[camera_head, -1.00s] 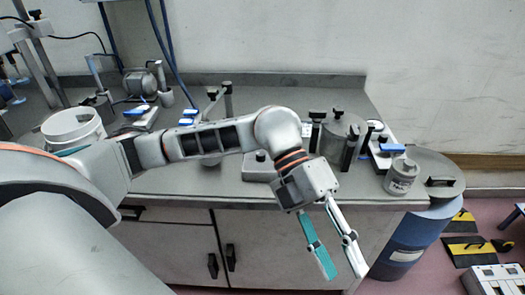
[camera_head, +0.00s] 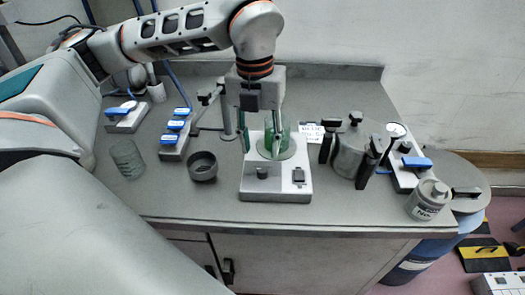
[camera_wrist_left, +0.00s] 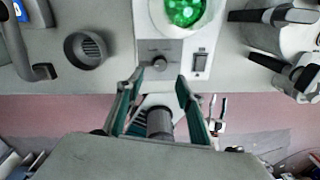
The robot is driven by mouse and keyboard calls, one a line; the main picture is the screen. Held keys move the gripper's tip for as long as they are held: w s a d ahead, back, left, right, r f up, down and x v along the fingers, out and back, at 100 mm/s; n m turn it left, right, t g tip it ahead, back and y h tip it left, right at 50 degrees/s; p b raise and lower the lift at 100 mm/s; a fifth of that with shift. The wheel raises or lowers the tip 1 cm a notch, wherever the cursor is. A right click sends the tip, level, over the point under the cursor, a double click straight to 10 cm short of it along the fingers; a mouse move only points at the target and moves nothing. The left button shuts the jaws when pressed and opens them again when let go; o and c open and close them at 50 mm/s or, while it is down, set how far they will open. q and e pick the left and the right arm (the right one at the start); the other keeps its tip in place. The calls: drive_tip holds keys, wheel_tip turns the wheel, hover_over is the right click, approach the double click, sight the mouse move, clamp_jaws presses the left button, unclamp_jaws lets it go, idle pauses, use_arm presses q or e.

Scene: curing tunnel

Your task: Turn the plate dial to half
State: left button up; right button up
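The plate is a white box with a round top (camera_head: 247,187) in the middle of the bench. Its small dark dial (camera_head: 262,172) is on the front panel, left of a rocker switch (camera_head: 299,176). A glass with green contents (camera_head: 272,138) stands on the plate. My left gripper (camera_head: 260,151) points down over the plate, its open fingers partly in front of the glass. In the left wrist view, the dial (camera_wrist_left: 159,63) lies just beyond the gap between the open, empty fingertips (camera_wrist_left: 160,79). Whether the fingers touch anything is unclear. My right gripper is not in view.
A dark ring-shaped cup (camera_head: 202,168) and a clear glass (camera_head: 127,160) stand left of the plate. A pot with black clamps (camera_head: 352,152), a grey jar (camera_head: 427,201) and a gauge unit (camera_head: 409,178) stand right. The front bench strip is clear.

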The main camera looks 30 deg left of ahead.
sight(262, 169)
use_arm(q)
drive_tip(key=shift+w, duration=0.1)
drive_tip(key=f, duration=0.7)
drive_tip(key=shift+d+f, duration=0.2)
drive_tip(key=shift+f, duration=0.1)
clamp_jaws()
